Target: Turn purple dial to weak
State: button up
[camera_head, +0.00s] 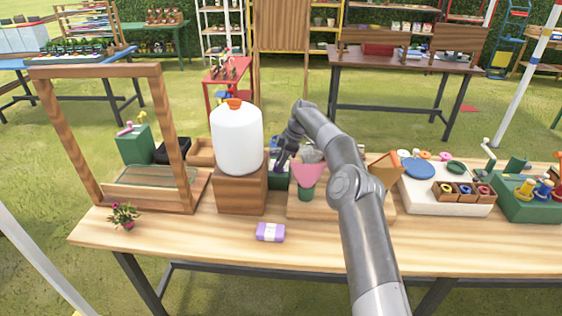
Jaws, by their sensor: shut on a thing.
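My gripper (280,164) reaches down onto a small green box (279,181) just right of the white jug. It is shut at the top of this box, where a little dark purple shows at the fingertips. This looks like the purple dial, mostly hidden by the fingers. I cannot read its setting or any weak mark from this view.
The white jug (237,142) with an orange cap stands on a wooden block (240,190) close left of my gripper. A pink funnel (307,174) stands close right. A purple-and-white packet (270,232) lies in front. The table's front edge is mostly clear.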

dwell(0.3)
jog(key=o, duration=0.7)
jog(key=shift+r, duration=0.3)
notch_tip(320, 180, up, 3)
jog(key=shift+r, duration=0.15)
jog(key=s+d+r, duration=0.3)
jog(key=d+r, duration=0.4)
jog(key=d, duration=0.4)
jog(key=shift+d, duration=0.15)
